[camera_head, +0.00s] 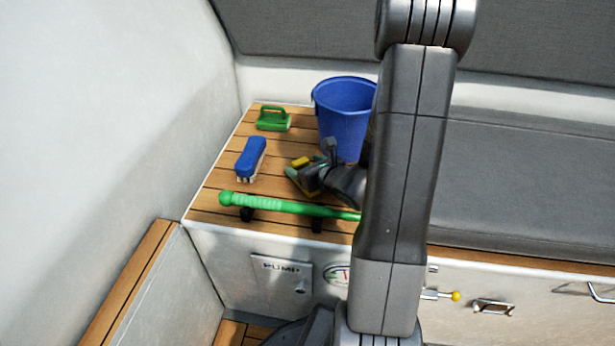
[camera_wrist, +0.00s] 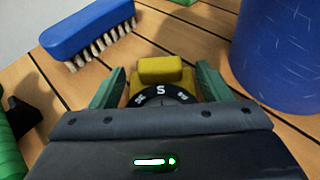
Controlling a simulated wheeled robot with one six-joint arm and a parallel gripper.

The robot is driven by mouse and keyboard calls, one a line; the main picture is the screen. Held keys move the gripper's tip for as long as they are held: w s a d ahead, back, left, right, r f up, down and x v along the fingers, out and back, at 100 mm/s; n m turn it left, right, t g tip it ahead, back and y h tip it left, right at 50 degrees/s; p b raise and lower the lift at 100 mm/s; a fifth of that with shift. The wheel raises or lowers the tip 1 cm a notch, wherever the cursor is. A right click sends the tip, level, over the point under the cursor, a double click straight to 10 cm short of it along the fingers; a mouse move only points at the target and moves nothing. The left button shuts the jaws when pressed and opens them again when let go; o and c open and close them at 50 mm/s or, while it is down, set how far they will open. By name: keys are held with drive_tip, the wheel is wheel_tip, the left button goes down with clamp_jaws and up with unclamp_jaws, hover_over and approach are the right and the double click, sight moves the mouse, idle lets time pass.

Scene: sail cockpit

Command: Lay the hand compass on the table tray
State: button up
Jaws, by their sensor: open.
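The hand compass (camera_wrist: 160,72) is yellow with a black dial marked S, and it rests on the slatted wooden top. In the wrist view it sits between the two green fingers of my gripper (camera_wrist: 158,85). The fingers are open, with a gap on each side of the compass. In the head view my gripper (camera_head: 303,178) is low over the wooden top, and a yellow part of the compass (camera_head: 300,162) shows beside it. My gripper and wrist hide the rest of the compass there. I cannot make out the table tray in either view.
A blue brush (camera_head: 251,158) lies left of the gripper, and a blue bucket (camera_head: 343,112) stands close behind it. A green scrubber (camera_head: 273,120) lies at the back. A green handle (camera_head: 285,206) runs along the front edge. A grey cushion (camera_head: 530,190) is at right.

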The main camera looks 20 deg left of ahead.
drive_tip(key=shift+c, duration=0.4)
drive_tip(key=c, duration=1.1)
drive_tip(key=shift+r, duration=0.15)
drive_tip(key=shift+c, duration=0.9)
